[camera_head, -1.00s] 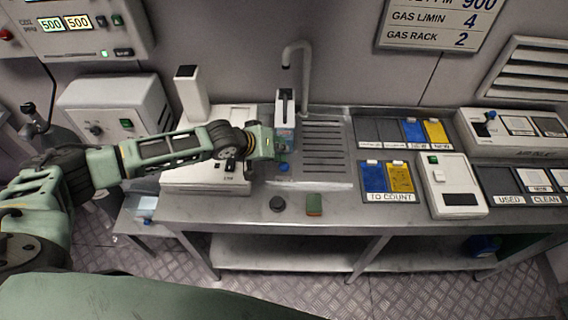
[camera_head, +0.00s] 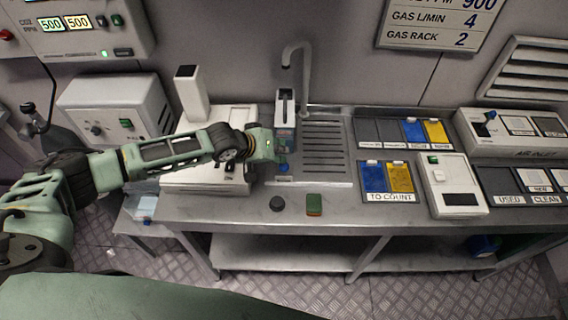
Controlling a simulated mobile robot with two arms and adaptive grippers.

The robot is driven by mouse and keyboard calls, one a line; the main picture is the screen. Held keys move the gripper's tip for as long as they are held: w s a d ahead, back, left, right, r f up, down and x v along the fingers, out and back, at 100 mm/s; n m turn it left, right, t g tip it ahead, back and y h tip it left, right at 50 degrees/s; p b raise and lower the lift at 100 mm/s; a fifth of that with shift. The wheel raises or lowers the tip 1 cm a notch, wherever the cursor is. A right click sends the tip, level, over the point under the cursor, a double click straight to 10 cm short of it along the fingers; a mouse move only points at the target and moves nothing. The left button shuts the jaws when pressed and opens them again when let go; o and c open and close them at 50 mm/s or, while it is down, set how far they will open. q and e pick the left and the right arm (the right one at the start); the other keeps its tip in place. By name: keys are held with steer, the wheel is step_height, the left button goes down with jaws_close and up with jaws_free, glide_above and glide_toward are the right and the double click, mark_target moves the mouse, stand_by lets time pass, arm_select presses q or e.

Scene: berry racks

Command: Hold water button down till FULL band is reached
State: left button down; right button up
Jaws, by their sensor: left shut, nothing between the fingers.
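A tall water container (camera_head: 285,104) with a pale upper part and a tinted lower part stands at the left end of the sink drainer, under the grey curved tap (camera_head: 291,52). A blue button (camera_head: 284,167) sits on the bench top just in front of it. My left gripper (camera_head: 279,147) is shut and empty, close beside the container and just above the blue button. I cannot tell whether its fingertips touch the button. The level bands on the container are too small to read. My right gripper is not in view.
A white device (camera_head: 207,184) stands left of the sink, under my left arm. A black knob (camera_head: 277,204) and a green-and-brown sponge (camera_head: 314,205) lie near the front edge. The ribbed drainer (camera_head: 323,150) is clear. Blue and yellow cards lie on the "TO COUNT" tray (camera_head: 389,197).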

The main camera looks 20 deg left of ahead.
arm_select(q)
steer(key=shift+f, duration=0.6)
stand_by(1.1)
steer(key=shift+r, duration=0.1)
stand_by(1.4)
steer(key=shift+r+p, duration=0.85)
steer(key=shift+r, duration=0.1)
step_height(320, 180, up, 5)
steer(key=p, duration=0.5)
